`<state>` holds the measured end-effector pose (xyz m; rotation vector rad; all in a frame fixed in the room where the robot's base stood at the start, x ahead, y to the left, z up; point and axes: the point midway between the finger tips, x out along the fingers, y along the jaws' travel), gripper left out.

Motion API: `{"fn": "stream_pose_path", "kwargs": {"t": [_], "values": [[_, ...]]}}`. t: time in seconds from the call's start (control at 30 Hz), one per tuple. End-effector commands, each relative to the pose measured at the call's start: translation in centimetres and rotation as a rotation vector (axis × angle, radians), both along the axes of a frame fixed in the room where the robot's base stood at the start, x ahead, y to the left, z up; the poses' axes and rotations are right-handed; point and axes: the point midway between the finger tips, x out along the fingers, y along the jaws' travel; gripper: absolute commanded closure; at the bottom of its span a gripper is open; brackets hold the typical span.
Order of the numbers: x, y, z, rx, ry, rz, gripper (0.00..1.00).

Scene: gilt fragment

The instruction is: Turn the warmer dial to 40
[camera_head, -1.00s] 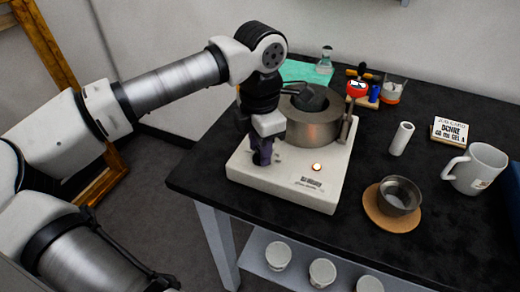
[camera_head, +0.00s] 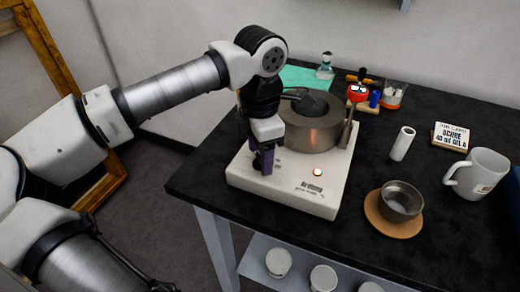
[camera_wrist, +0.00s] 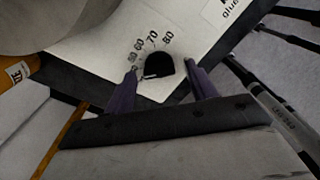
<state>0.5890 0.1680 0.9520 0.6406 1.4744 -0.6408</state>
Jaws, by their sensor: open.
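The warmer (camera_head: 300,198) is a pale box on the black table, with a lit orange lamp at its front. Its black dial (camera_wrist: 159,65) shows in the wrist view, with a white mark at its lower left edge. Numbers including 50, 60, 70 and 80 curve around the dial's upper side; those near the left finger are partly hidden. My gripper (camera_wrist: 161,72) is open, with one purple finger on each side of the dial. I cannot tell whether either finger touches it. In the head view my gripper (camera_head: 263,160) stands over the warmer's left front and hides the dial.
A metal pot (camera_head: 312,132) sits on the warmer, right beside my gripper. To the right are a small metal bowl (camera_head: 400,203) on a cork mat (camera_head: 377,221), a white cylinder (camera_head: 402,143), a mug (camera_head: 478,175) and a sign (camera_head: 451,136). Bottles and tools stand behind.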

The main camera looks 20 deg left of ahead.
Motion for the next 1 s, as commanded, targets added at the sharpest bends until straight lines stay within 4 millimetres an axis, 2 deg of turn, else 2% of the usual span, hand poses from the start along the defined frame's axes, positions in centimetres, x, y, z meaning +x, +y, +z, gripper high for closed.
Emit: {"fn": "stream_pose_path", "kwargs": {"t": [0.2, 0.37, 0.57, 0.8, 1.0], "values": [[0.0, 0.0, 0.3, 0.0, 0.0, 0.0, 0.44], [0.0, 0.0, 1.7, 0.0, 0.0, 0.001, 0.44], [0.0, 0.0, 5.4, 0.001, -0.001, 0.001, 0.44], [0.0, 0.0, 10.9, 0.001, -0.001, 0.001, 0.44], [0.0, 0.0, 13.6, 0.0, 0.0, 0.0, 0.44]]}}
